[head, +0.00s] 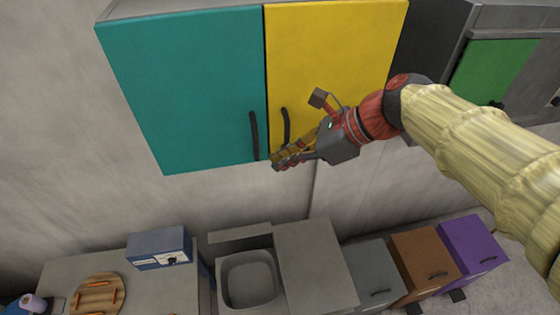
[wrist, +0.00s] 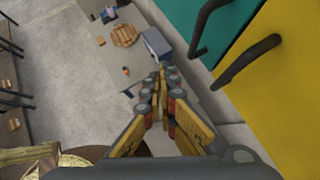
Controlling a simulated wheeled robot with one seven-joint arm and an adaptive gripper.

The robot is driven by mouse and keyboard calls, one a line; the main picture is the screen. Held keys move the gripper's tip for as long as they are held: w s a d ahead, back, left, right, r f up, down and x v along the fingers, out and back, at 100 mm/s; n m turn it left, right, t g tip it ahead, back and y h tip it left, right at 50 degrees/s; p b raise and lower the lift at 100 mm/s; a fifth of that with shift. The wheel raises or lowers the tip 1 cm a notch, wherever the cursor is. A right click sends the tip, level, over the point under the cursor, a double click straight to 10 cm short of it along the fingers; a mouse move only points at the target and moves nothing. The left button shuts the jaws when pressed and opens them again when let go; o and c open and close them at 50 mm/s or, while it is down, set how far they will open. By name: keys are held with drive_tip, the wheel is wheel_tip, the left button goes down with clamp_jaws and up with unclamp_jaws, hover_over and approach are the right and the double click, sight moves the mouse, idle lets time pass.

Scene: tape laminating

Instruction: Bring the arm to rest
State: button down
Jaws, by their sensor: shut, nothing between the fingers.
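My arm (head: 480,135) reaches in from the right in the head view. My gripper (head: 278,163) is shut and empty, in front of the lower edge of the yellow cabinet door. In the wrist view my gripper (wrist: 162,78) points down toward the counter, its fingers together. The yellow door (head: 335,55) and the teal door (head: 190,90) are closed side by side. Their dark handles, the teal door's handle (head: 254,136) and the yellow door's handle (head: 286,126), are close to my gripper; in the wrist view the fingers are apart from both.
Below are a blue box (head: 160,248), a round wooden board (head: 98,293), a sink (head: 248,280) and grey, brown and purple cabinets (head: 424,265). A green door (head: 492,72) is at upper right. Open floor (wrist: 60,70) shows at left in the wrist view.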

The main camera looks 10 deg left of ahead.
drive_tip(key=s+d+f+n+t+h+b, duration=0.1)
drive_tip(key=s+d+f+n+h+b, duration=0.2)
drive_tip(key=d+f+n+b, duration=0.3)
drive_tip(key=s+d+f+n+t+h+b, duration=0.1)
drive_tip(key=s+d+f+n+h+b, duration=0.2)
drive_tip(key=f+b, duration=1.2)
drive_tip(key=s+d+f+n+t+h+b, duration=0.1)
drive_tip(key=s+d+f+n+h+b, duration=0.1)
drive_tip(key=s+d+f+n+b, duration=0.4)
drive_tip(key=shift+d+f+n+t+h+b, duration=0.4)
drive_tip(key=shift+d+f+n+b, duration=2.8)
drive_tip(key=shift+f, duration=2.55)
drive_tip(key=shift+s+d+m+p, duration=0.1)
drive_tip(key=shift+d+m+p, duration=0.45)
drive_tip(key=shift+m+p, duration=0.1)
